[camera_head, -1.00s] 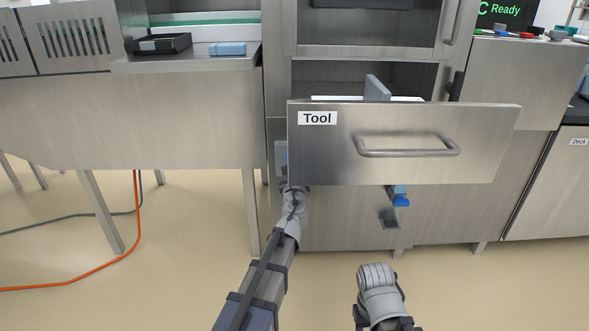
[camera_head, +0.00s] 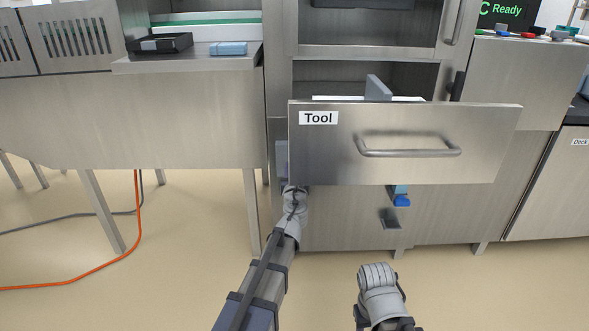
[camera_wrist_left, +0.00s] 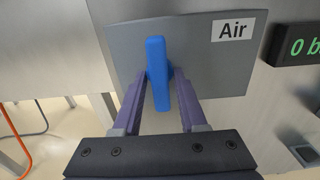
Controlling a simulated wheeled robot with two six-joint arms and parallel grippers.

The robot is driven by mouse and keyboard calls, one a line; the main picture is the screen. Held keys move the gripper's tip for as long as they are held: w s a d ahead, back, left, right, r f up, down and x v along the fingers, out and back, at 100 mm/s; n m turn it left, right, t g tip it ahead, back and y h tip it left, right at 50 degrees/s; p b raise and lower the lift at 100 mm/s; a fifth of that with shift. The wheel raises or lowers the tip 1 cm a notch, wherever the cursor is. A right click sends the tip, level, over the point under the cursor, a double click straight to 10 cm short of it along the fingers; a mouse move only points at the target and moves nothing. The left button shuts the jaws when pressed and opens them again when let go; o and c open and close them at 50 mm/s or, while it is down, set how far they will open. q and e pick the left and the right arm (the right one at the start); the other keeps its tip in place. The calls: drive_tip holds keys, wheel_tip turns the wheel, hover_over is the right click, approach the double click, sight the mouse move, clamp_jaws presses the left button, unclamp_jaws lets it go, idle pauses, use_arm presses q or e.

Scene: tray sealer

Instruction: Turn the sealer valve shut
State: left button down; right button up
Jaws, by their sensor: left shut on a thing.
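The blue valve handle (camera_wrist_left: 157,72) shows in the left wrist view on a grey plate (camera_wrist_left: 205,55) labelled "Air". It stands nearly upright in that picture, its lower end leaning slightly right. My left gripper (camera_wrist_left: 161,88) has its purple fingers on either side of the handle and is shut on it. In the head view my left arm reaches to the plate (camera_head: 281,150) beside the drawer's left edge; the handle and fingertips are mostly hidden there. My right arm shows at the bottom, but its gripper does not.
A drawer labelled "Tool" (camera_head: 400,145) stands pulled out, just right of my left wrist. A dark display (camera_wrist_left: 297,45) reading "0 b", cut off, is right of the plate. A blue fitting (camera_head: 401,200) sits below the drawer. An orange hose (camera_head: 137,220) lies on the left floor.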

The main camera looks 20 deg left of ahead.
use_arm(q)
drive_tip(key=c, duration=0.7)
unclamp_jaws()
drive_tip(key=shift+s, duration=0.15)
drive_tip(key=v, duration=0.7)
drive_tip(key=shift+s+d, duration=0.15)
drive_tip(key=shift+s, duration=0.15)
